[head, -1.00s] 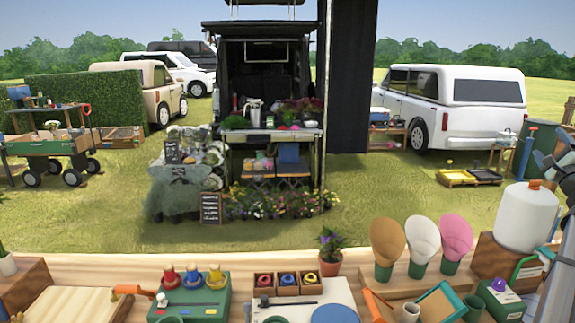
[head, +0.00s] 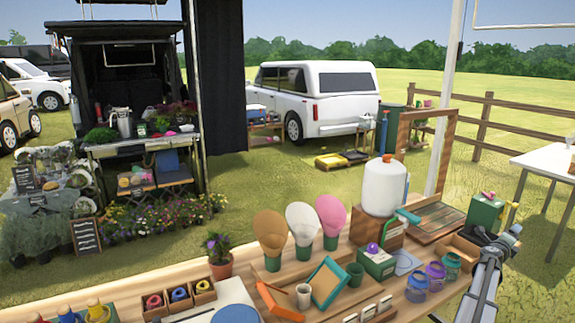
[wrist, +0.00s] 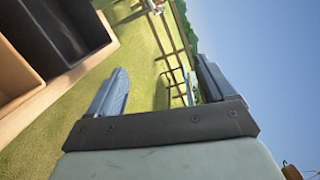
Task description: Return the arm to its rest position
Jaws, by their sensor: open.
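My gripper (wrist: 160,88) shows in the wrist view with its two grey fingers wide apart and nothing between them. The gripper appears clear of the table goods. The lower arm is cut off by the frame edge.
Glass jars (head: 436,277), a green box (head: 485,212) and a wooden tray (head: 437,222) lie near my arm. A white propane-like tank (head: 384,187) stands behind. A white table (head: 550,160) is at the right. In the wrist view, a wooden box (wrist: 65,80) is at the left.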

